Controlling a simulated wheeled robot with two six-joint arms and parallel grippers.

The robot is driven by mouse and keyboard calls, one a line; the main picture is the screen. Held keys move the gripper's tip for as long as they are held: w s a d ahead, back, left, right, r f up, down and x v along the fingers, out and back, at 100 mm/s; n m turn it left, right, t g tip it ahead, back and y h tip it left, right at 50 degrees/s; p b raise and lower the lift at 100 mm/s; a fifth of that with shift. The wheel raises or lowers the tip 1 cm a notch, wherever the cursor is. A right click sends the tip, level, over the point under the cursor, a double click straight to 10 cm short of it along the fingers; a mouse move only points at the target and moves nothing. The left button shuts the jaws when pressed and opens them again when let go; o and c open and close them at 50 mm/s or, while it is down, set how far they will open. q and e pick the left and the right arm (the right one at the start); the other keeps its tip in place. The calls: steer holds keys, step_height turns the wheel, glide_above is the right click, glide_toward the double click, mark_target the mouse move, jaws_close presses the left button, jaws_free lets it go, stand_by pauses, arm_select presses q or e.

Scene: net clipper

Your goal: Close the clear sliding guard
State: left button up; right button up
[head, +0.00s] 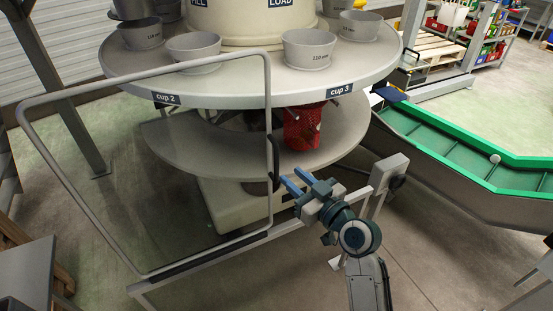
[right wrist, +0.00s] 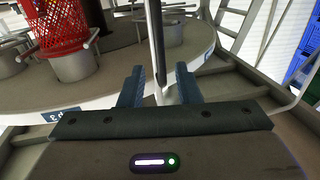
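The clear sliding guard (head: 268,95) is a see-through panel in a grey tube frame, standing in front of the left and middle of the round machine. A dark handle (head: 276,160) is on its right upright. My right gripper (head: 294,178) has its blue fingers just right of this upright, pointing at the handle. In the right wrist view the fingers (right wrist: 158,88) are apart, with a dark vertical bar (right wrist: 157,45) in line with the gap between them. I cannot tell whether they touch it. My left gripper is not in view.
The round table (head: 235,88) carries several grey cups above a lower shelf (head: 190,150). A red net (head: 302,127) hangs under the cup 3 label. A rail with a grey post (head: 385,172) is right of the guard. A green conveyor (head: 440,135) lies farther right.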

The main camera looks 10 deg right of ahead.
mark_target(278, 164)
steer(key=p+x, duration=0.2)
steer(key=x, duration=0.4)
steer(key=shift+w+a+r, duration=0.1)
steer(key=shift+r, duration=0.05)
steer(key=shift+w+a+f, duration=0.2)
steer(key=shift+w+a, duration=0.15)
steer(key=shift+w, duration=0.3)
jaws_close()
